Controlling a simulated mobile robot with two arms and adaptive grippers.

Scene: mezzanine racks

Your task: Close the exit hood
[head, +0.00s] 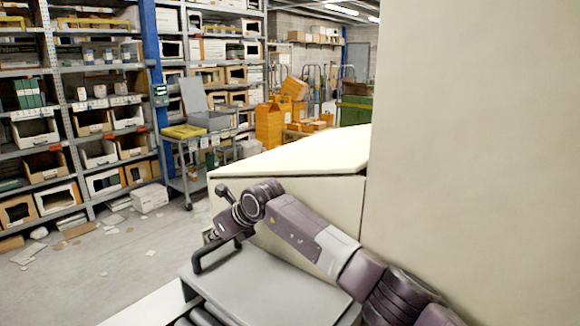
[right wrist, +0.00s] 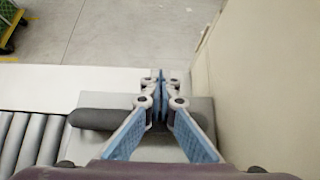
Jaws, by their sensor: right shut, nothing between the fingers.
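The exit hood appears to be the grey panel (head: 275,285) at the bottom middle of the head view, beside the large cream housing. A dark bar handle (head: 205,258) stands at its left edge. In the right wrist view the dark bar (right wrist: 95,119) runs crosswise behind my fingers, in front of part of the grey panel (right wrist: 198,108). My right gripper (head: 213,234) is at the handle; its fingertips (right wrist: 160,82) are together and empty. I cannot tell whether they touch the bar. My arm hides part of the panel. My left gripper is not in view.
Cream housing (head: 470,130) fills the right side, with a lower sloped-top section (head: 300,155). Metal rollers (right wrist: 30,140) lie left of the panel. Shelving (head: 75,110) and a cart (head: 195,150) stand beyond. The floor (head: 140,260) at left is open, with scattered paper.

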